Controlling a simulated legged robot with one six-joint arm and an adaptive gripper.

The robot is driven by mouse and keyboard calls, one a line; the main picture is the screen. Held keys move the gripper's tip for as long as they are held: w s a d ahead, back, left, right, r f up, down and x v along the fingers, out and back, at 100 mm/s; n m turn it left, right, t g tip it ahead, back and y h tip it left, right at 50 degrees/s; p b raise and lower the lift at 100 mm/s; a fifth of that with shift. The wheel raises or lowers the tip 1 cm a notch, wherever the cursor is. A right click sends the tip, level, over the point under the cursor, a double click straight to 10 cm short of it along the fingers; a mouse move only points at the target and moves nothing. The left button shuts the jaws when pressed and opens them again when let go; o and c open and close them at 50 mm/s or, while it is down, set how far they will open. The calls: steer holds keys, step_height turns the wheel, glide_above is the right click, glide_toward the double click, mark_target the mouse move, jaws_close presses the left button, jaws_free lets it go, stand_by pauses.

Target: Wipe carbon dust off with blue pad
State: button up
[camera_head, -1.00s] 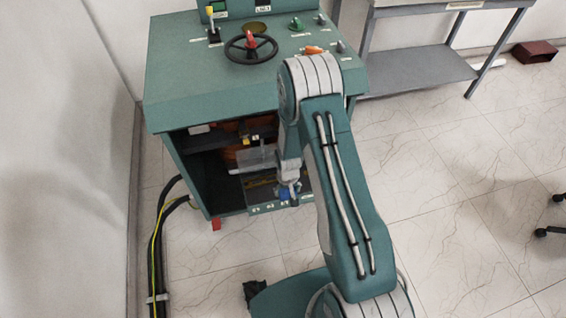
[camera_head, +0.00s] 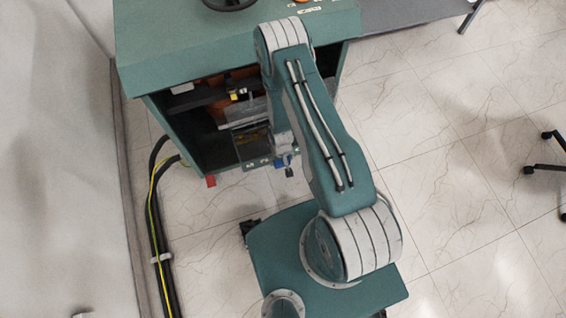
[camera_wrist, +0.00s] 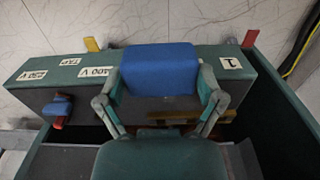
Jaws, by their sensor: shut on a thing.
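My gripper (camera_wrist: 160,88) is shut on the blue pad (camera_wrist: 160,68), with one finger on each side of it in the wrist view. The pad is over the green terminal panel (camera_wrist: 270,88), which carries white labels such as 400 V. A dark grey area shows just below the pad; I cannot tell whether it is carbon dust or part of the pad. Whether the pad touches the panel is unclear. In the head view my arm hides most of the gripper at the open cabinet (camera_head: 185,130).
Red and yellow tabs (camera_wrist: 250,38) (camera_wrist: 91,44) stand at the panel's edge. Black and yellow cables (camera_head: 154,215) run along the left wall. The tiled floor at right is mostly clear.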

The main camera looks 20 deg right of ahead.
mark_target(248, 153)
steer(key=shift+w+f, duration=0.25)
steer(key=shift+w, duration=1.4)
steer(key=shift+w+f, duration=0.2)
steer(key=shift+w, duration=1.45)
steer(key=shift+w+f, duration=0.45)
steer(key=shift+w, duration=0.35)
steer(key=shift+w+f, duration=0.45)
steer(key=shift+w, duration=0.3)
steer(key=shift+f, duration=0.3)
steer(key=shift+a, duration=0.1)
steer(key=shift+a+r, duration=0.1)
steer(key=shift+a, duration=1.15)
steer(key=shift+a+f, duration=0.2)
steer(key=shift+a, duration=3.75)
steer(key=shift+w, duration=0.1)
